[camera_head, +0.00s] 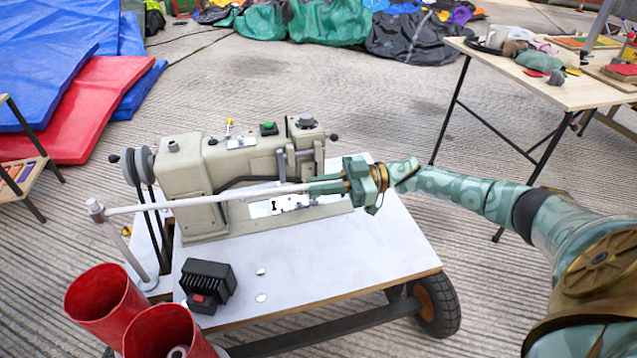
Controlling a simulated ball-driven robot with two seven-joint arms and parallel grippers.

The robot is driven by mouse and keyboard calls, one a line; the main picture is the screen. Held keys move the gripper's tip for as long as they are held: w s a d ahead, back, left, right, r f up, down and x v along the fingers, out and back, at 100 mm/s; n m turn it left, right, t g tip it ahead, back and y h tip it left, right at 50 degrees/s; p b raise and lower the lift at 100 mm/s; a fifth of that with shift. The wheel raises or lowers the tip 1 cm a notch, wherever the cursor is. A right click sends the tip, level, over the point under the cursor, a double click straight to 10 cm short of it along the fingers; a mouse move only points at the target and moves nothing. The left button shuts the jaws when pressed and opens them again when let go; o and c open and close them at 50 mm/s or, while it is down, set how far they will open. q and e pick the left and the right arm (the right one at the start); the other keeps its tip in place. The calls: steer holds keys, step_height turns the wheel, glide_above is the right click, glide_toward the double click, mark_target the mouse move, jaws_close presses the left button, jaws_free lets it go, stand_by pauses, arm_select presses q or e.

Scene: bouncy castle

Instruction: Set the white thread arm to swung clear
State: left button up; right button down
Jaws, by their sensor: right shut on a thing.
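The white thread arm (205,199) is a long thin rod in the head view. It runs from the top of a white post (97,208) at the left of the cart across the front of the beige sewing machine (185,165). My right gripper (328,184) comes in from the right and is shut on the rod's right end, in front of the machine's head. The fingers partly cover that end. My left gripper is not in view.
The white cart top (385,265) holds the machine and a black box with a red switch (206,284). Two red cones or tubes (103,300) stand at the front left. A folding table (560,90) with tools stands at the back right. Blue and red mats (95,105) lie at the back left.

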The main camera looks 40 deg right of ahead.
steer(key=shift+f, duration=0.1)
steer(key=c, duration=1.5)
jaws_free()
steer(key=shift+o, duration=0.2)
steer(key=shift+d, duration=0.1)
